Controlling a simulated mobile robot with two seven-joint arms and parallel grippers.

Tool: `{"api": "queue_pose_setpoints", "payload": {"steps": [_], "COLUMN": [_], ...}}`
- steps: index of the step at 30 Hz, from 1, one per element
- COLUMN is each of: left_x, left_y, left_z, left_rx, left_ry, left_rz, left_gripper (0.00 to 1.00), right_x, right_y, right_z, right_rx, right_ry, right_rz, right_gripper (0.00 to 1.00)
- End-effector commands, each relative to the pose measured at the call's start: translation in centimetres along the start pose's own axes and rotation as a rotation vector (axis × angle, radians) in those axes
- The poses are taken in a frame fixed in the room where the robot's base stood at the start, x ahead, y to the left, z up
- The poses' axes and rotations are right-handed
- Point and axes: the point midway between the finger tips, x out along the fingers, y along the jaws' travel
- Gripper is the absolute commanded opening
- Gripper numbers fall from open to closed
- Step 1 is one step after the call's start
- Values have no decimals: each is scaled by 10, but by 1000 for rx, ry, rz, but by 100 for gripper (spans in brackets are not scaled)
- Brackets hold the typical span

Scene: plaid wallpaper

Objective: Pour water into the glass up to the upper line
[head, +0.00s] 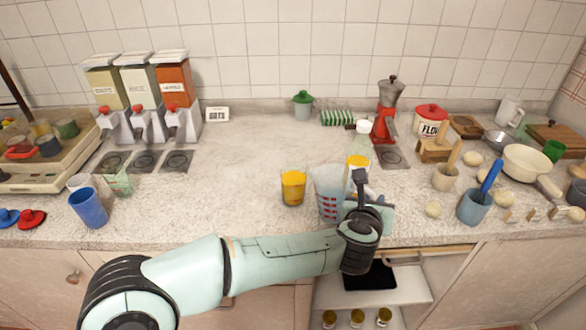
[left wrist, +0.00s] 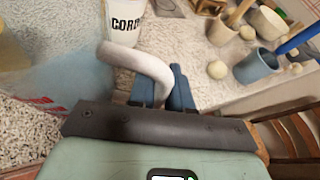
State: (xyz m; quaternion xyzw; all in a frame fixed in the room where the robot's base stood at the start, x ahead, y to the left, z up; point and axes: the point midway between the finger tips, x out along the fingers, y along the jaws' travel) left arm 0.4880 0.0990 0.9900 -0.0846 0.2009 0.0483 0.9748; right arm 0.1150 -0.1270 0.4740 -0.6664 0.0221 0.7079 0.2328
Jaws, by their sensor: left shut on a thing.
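A clear measuring jug (head: 329,194) with red marks stands or hangs over the front of the counter, right of centre. In the left wrist view its pale curved handle (left wrist: 145,65) runs between the blue fingers of my left gripper (left wrist: 165,90), which is shut on it. The jug's bluish wall with red marks (left wrist: 50,70) fills the left of that view. I cannot tell whether its base touches the counter. A glass with orange-yellow contents (head: 292,187) stands just left of the jug, upright and apart. Its lines are too small to make out. My right gripper is not in view.
A corn container (left wrist: 133,22) stands just behind the jug. A clear greenish glass (head: 119,182) and a blue cup (head: 88,208) stand at left. A blue-grey utensil pot (head: 474,207) stands at right. The counter (head: 235,190) left of the orange glass is clear.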

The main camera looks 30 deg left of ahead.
Motion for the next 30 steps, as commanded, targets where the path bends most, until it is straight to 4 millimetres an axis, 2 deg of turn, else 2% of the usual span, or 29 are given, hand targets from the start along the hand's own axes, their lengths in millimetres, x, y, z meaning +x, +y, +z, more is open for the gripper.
{"api": "queue_pose_setpoints", "payload": {"steps": [1,9,16,23,26,30], "left_x": [-4,-13,-28,-41,-39,-40], "left_y": [2,12,22,35,41,46], "left_z": [10,38,81,120,112,120], "left_rx": [-28,-189,-324,-460,-519,-593], "left_ry": [0,34,61,89,107,120], "left_rz": [-8,-75,-130,-186,-208,-242], "left_gripper": [0,0,0,0,0,0], "right_x": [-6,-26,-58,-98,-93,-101], "right_y": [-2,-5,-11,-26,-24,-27], "right_z": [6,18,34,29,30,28], "right_rx": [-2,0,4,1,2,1], "right_ry": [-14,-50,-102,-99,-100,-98], "right_rz": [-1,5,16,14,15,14], "right_gripper": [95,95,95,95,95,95]}}
